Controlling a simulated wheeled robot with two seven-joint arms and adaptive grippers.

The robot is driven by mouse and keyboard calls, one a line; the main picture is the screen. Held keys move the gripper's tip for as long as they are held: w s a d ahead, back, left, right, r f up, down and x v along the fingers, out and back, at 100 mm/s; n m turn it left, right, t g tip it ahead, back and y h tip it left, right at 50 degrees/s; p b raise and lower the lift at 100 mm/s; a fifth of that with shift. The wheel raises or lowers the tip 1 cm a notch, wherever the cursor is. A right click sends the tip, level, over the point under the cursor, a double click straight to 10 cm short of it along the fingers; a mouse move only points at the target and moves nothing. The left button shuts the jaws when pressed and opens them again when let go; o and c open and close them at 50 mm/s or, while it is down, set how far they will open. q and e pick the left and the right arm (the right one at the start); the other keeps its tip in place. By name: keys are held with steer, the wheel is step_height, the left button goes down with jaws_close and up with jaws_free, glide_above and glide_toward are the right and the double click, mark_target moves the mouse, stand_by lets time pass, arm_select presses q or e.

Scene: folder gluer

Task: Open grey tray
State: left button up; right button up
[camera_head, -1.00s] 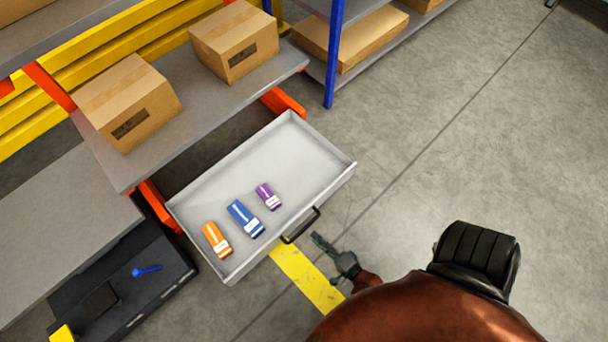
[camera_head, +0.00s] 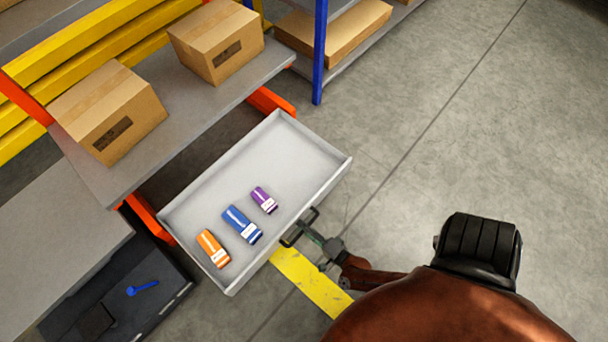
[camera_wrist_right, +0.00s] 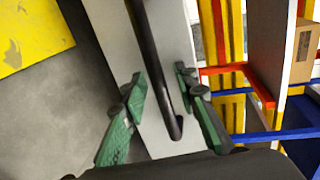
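The grey tray (camera_head: 318,166) is a shallow drawer pulled out from under the shelf on the left. Orange, blue and purple packs lie inside it. Its black bar handle (camera_head: 300,227) is on the front face. My right gripper (camera_head: 311,234) is at that handle in the head view. In the right wrist view its green fingers (camera_wrist_right: 160,88) stand apart, one on each side of the black handle (camera_wrist_right: 158,60), with gaps visible. My left gripper is not in view.
A grey shelf (camera_head: 200,98) with two cardboard boxes stands above and behind the tray. A dark open drawer (camera_head: 165,292) with a blue item lies at the lower left. Concrete floor (camera_head: 450,130) is clear on the right.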

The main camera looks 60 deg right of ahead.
jaws_close()
stand_by(0.4)
